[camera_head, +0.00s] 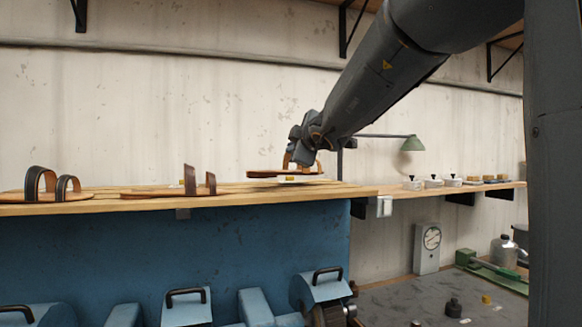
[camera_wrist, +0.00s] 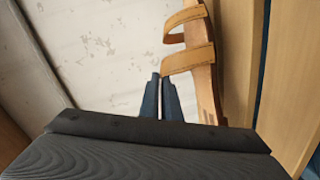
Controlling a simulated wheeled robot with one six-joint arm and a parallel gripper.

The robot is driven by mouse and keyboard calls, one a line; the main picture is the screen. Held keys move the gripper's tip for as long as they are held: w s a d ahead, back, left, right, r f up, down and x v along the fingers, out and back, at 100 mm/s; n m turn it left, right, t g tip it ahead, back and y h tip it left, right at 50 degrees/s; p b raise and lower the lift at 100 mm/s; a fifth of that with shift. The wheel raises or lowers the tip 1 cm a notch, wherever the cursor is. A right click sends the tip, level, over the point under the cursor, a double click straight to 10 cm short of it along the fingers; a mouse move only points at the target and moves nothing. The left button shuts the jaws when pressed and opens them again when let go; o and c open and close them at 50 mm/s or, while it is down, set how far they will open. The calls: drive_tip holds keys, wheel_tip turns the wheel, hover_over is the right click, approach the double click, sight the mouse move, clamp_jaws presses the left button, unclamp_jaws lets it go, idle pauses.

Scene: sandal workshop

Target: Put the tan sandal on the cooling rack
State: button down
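The tan sandal (camera_head: 262,174) hangs just above the right part of the wooden shelf in the head view, with its sole roughly level. In the wrist view its sole (camera_wrist: 205,88) and two tan straps (camera_wrist: 190,57) lie right of and beyond the fingertips. My gripper (camera_head: 300,158) is over the sandal. In the wrist view my gripper's fingers (camera_wrist: 161,78) are close together at the lower strap's left end and appear shut on it. The exact contact is partly hidden. I cannot make out a cooling rack in either view.
A black-strapped sandal (camera_head: 45,195) and a dark-brown-strapped sandal (camera_head: 160,193) stand on the wooden shelf (camera_head: 240,197). A small white piece with a yellow block (camera_head: 290,179) lies under the tan sandal. Small jars (camera_head: 432,182) stand farther right. Blue machinery (camera_head: 185,305) is below.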

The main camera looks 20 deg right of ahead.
wheel_tip(320, 180, down, 3)
drive_tip(key=shift+f+b, duration=0.15)
drive_tip(key=shift+b, duration=0.65)
drive_tip(key=c, duration=2)
unclamp_jaws()
drive_tip(key=shift+f, duration=0.1)
drive_tip(key=shift+s, duration=0.2)
drive_tip(key=s+p, duration=0.1)
drive_tip(key=s, duration=0.2)
drive_tip(key=s+r, duration=0.1)
drive_tip(key=s, duration=0.2)
drive_tip(key=s+r+p, duration=0.1)
drive_tip(key=s, duration=0.3)
drive_tip(key=shift+a+p, duration=0.15)
drive_tip(key=shift+p, duration=0.2)
drive_tip(key=shift+s+p, duration=0.65)
drive_tip(key=shift+s, duration=0.1)
